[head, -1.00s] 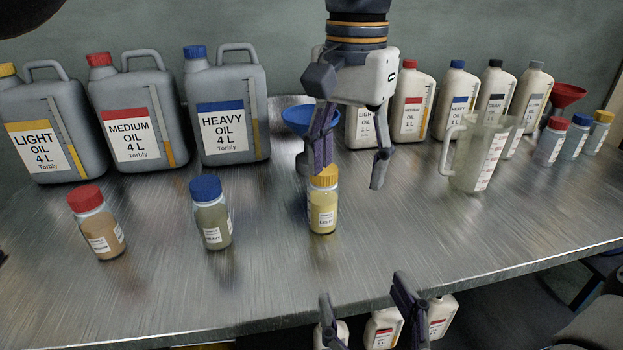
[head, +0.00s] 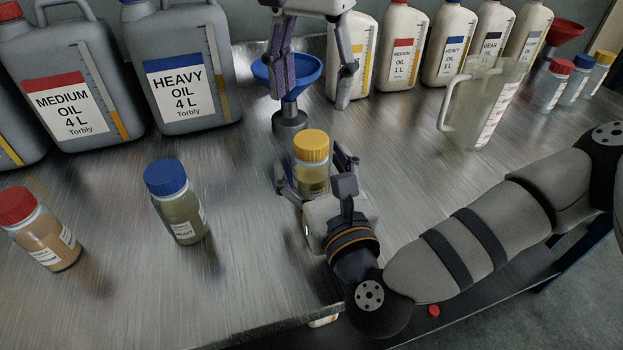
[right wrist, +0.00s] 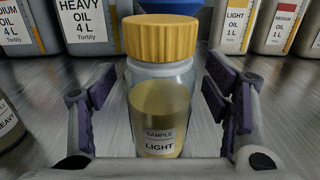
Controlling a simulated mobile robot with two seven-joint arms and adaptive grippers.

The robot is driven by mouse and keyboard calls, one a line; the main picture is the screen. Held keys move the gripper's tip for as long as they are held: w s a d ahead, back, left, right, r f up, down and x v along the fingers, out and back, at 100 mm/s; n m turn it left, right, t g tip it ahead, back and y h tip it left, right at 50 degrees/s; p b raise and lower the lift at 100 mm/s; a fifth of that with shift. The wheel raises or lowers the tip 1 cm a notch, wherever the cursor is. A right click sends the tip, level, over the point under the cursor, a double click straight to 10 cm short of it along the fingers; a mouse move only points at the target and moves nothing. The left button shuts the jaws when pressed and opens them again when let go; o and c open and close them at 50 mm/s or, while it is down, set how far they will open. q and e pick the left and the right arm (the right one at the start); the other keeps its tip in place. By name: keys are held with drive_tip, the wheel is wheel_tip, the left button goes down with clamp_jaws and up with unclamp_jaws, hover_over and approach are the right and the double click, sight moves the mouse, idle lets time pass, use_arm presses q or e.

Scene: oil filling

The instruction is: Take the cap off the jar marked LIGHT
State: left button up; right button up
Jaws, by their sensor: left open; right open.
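The jar marked LIGHT (head: 312,180) stands upright on the metal table with its yellow cap (head: 312,146) on. In the right wrist view the jar (right wrist: 160,110) and its ribbed yellow cap (right wrist: 160,37) show close up, with the label readable. My right gripper (head: 313,172) is open, its fingers on either side of the jar's body with gaps at both sides. In the right wrist view the right gripper's fingers (right wrist: 162,105) show purple pads. My left gripper (head: 312,92) is open and empty, above and behind the jar, partly in front of the blue funnel.
The blue funnel (head: 268,75) stands behind the jar. A blue-capped HEAVY jar (head: 180,215) and a red-capped jar (head: 48,240) stand to the left. Large oil cans (head: 182,120) and bottles (head: 400,60) line the back. A clear measuring jug (head: 475,110) stands right.

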drive_tip(key=shift+w+a, duration=0.1)
drive_tip(key=shift+w, duration=0.25)
drive_tip(key=shift+c, duration=0.6)
